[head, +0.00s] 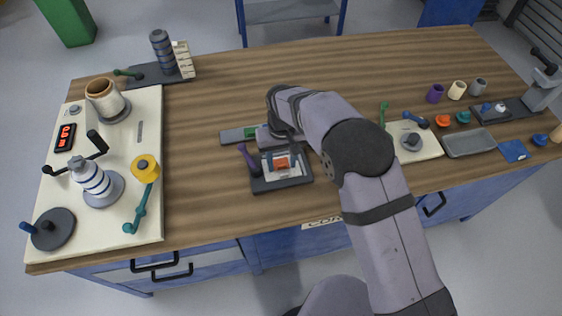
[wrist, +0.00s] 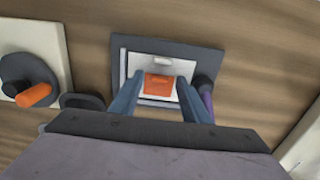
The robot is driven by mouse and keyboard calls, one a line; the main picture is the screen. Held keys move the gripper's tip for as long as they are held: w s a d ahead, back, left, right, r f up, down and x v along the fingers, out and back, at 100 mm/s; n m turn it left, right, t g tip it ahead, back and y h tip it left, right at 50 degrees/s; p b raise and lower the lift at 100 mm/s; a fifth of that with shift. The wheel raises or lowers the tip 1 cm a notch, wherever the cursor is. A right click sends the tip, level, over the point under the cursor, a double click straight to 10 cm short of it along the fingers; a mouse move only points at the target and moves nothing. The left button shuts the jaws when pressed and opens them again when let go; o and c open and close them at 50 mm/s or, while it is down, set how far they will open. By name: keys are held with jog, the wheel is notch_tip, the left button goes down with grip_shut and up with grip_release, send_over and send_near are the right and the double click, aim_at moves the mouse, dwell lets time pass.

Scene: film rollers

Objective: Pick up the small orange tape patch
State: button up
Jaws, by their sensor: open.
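The small orange tape patch (head: 282,164) lies on a white plate (head: 270,176) set in a dark square holder (head: 268,186) near the middle of the table. In the wrist view the orange patch (wrist: 159,85) sits between the two fingers of my gripper (wrist: 157,90). The gripper is open, with one finger at each side of the patch. It is right over the holder, but I cannot tell whether the fingers touch the plate. In the head view my arm reaches over the table from the lower right, and the gripper partly hides the holder.
A purple handle (head: 246,158) stands at the holder's left edge. A cream board (head: 130,215) with rollers and cranks fills the table's left side. A small board with a dial (head: 410,142), a grey tray (head: 469,143) and small coloured parts are on the right.

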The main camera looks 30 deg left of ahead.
jog(key=shift+f, duration=0.15)
grip_shut()
jog(key=shift+a+r, duration=0.1)
jog(key=shift+r, duration=0.25)
notch_tip(320, 180, up, 10)
jog(key=b, duration=0.2)
jog(key=shift+f, duration=0.2)
jog(key=shift+r, duration=0.1)
notch_tip(320, 180, up, 4)
jog(key=r+p, duration=0.1)
jog(key=p, duration=0.3)
send_over(282, 165)
jog(key=shift+f, duration=0.25)
dwell(0.5)
